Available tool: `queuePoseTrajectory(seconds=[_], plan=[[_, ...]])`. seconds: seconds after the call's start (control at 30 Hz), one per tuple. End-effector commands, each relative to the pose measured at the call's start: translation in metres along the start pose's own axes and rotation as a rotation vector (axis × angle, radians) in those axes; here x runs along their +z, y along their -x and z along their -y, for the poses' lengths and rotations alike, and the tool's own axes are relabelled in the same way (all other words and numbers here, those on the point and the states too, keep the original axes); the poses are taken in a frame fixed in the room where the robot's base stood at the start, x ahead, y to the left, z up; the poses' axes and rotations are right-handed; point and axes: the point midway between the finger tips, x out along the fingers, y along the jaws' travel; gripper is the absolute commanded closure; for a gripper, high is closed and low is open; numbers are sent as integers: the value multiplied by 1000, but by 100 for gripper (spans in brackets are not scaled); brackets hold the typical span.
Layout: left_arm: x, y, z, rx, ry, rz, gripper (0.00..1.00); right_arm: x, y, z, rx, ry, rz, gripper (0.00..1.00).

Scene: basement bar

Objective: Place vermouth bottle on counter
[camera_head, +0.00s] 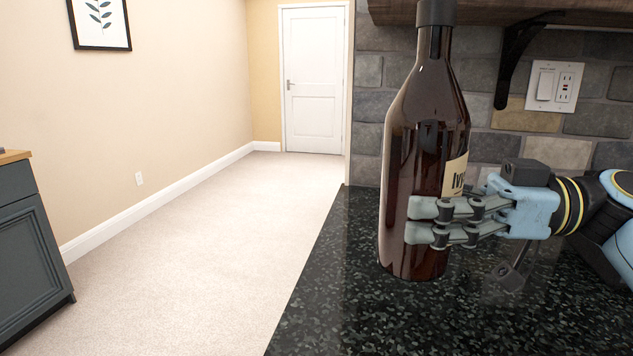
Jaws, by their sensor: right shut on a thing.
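A brown glass bottle (412,165) with a dark cap and a cream label shows right of the middle, upright. I take it for the vermouth bottle; only part of the label's lettering shows. My right gripper (420,221) comes in from the right and is shut on the bottle's lower body. The bottle is over the black speckled counter (400,325), near its left edge. I cannot tell whether its base touches the counter. My left gripper is not in view.
A wooden shelf (570,10) on a black bracket (512,62) hangs above, close to the bottle's cap. A stone wall with an outlet (554,86) stands behind. The counter's front is clear. A dark cabinet (30,250) stands at left, across open carpet.

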Motion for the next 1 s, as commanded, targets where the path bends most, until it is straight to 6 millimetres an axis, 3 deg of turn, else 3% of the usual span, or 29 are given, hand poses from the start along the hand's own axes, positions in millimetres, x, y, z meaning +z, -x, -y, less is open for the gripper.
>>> queuePoseTrajectory(seconds=[0.5,1.0], plan=[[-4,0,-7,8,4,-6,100,10,81,8,801,-1,-2,81],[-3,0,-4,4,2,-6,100,10,97,7,948,3,-6,81]])
